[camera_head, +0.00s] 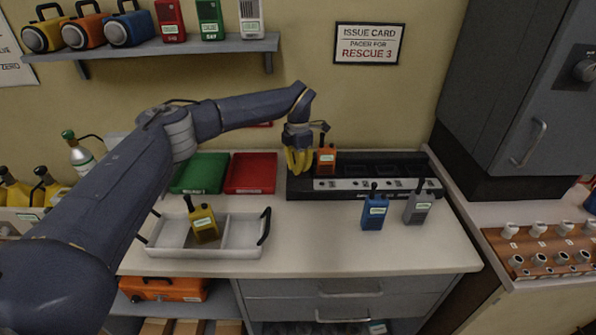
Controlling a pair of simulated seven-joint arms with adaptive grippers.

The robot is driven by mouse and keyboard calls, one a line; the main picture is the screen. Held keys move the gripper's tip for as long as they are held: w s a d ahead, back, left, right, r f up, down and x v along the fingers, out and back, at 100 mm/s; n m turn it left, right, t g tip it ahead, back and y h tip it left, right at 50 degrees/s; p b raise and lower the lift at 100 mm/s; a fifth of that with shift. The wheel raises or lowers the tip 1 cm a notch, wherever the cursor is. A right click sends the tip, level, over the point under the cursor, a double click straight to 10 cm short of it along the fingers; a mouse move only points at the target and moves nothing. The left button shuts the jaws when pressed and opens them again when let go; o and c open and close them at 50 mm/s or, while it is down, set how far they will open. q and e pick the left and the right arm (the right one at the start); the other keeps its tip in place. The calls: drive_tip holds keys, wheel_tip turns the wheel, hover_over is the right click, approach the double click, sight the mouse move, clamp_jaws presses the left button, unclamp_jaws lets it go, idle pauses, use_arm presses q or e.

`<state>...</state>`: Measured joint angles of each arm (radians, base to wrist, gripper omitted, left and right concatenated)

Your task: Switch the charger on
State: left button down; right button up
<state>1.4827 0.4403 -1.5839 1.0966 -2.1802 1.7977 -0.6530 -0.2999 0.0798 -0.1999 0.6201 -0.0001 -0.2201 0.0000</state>
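The charger (292,188) is a long black unit at the back of the counter, with a light strip of small controls (350,184) along its front. An orange radio (326,161) stands upright at its left end; the other slots I can make out look empty. My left gripper (299,163) points down over the charger's left end, just left of the orange radio. Its yellow fingers look close together, but whether they are shut, or touch the charger, I cannot tell. The switch cannot be clearly made out. My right gripper is not in view.
A blue radio (375,211) and a grey radio (418,206) stand in front of the charger. A white tray (243,254) holds a yellow radio (204,223). Green (201,173) and red (252,172) trays lie left of the charger. The counter's front middle is clear.

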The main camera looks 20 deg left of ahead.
use_arm(q)
drive_tip(key=shift+f, duration=0.6)
idle(0.3)
drive_tip(key=shift+r, duration=3.5)
